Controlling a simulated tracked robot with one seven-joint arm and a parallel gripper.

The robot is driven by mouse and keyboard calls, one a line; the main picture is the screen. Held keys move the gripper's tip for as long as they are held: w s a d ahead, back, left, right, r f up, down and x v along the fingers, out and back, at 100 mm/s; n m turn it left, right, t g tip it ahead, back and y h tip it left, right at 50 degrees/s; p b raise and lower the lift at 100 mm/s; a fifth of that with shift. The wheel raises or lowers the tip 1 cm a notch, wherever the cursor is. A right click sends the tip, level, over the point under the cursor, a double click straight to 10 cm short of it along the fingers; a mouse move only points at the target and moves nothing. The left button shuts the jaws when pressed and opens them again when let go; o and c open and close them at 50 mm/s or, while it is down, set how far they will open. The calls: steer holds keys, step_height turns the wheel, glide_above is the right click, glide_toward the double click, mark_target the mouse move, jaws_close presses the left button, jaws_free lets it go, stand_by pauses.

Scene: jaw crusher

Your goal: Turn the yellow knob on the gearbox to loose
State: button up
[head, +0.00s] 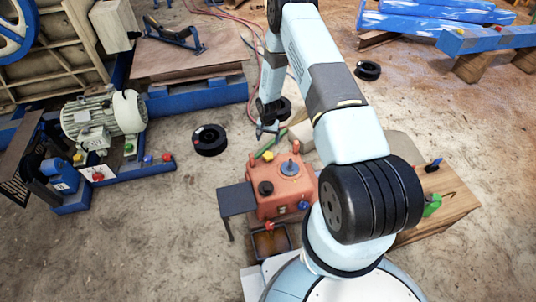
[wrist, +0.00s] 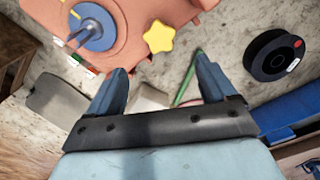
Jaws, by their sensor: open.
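The gearbox (head: 283,192) is an orange-red housing in the lower middle of the head view; its edge fills the top left of the wrist view (wrist: 137,14). The yellow knob (wrist: 159,37) is star-shaped and sits at the gearbox's edge. It shows small in the head view (head: 268,156) on the far side of the housing. My gripper (wrist: 163,64) is open and empty, with its two blue-grey fingers apart. In the wrist view the knob appears just beyond the fingertips, roughly between them, with no contact visible. In the head view my gripper (head: 267,131) hangs behind the gearbox.
A blue disc with a shaft (wrist: 92,27) stands on the gearbox beside the knob. A black cap (head: 266,188) is on the housing too. A grey side table (head: 237,200) stands left. A black ring (head: 209,140) and an electric motor (head: 103,115) lie further left. Open ground lies between.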

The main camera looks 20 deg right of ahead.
mark_target(268, 154)
step_height(268, 154, down, 12)
steer(key=shift+f, duration=0.1)
stand_by(0.5)
steer(key=shift+c, duration=0.2)
steer(key=c, duration=1)
